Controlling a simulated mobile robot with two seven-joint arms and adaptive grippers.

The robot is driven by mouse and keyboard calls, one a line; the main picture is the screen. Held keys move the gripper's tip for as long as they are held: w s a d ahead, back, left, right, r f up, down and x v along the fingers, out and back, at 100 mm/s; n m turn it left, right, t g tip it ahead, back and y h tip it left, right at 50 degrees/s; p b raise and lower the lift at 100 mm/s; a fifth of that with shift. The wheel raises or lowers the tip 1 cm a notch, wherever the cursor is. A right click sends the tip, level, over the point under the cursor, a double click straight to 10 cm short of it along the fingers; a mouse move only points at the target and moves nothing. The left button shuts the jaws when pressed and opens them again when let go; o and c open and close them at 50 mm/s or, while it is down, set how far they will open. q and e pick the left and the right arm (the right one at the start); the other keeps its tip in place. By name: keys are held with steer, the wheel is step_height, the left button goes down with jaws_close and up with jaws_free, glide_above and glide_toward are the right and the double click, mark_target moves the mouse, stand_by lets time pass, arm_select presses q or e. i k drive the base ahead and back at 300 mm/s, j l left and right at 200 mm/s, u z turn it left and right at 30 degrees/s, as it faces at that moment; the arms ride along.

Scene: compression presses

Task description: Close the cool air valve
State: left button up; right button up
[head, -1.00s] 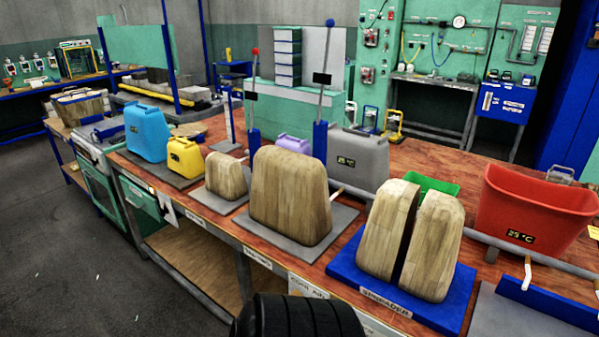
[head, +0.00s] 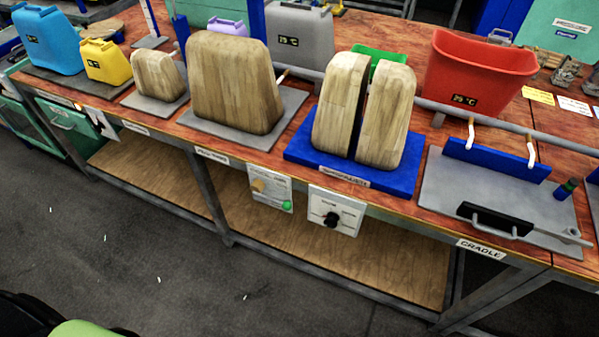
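A small pale panel (head: 270,188) hangs under the front edge of the bench, below the large wooden block. It carries a tan knob (head: 258,186) and a green round part (head: 287,205). Its lettering is too small to read now; in the earlier frame the panel there seems to read "COOL AIR". Whether this valve is open or shut I cannot tell. To its right, a second white panel (head: 335,213) has a black knob (head: 331,219). Neither of my grippers is in view.
The bench holds split wooden blocks on a blue base (head: 300,150), a red bin (head: 478,72), a grey canister (head: 300,38) and a grey cradle plate (head: 450,190). A wooden lower shelf (head: 330,250) lies beneath. The floor (head: 120,240) in front is clear.

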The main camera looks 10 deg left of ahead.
mark_target(271, 200)
steer(key=u, duration=0.65)
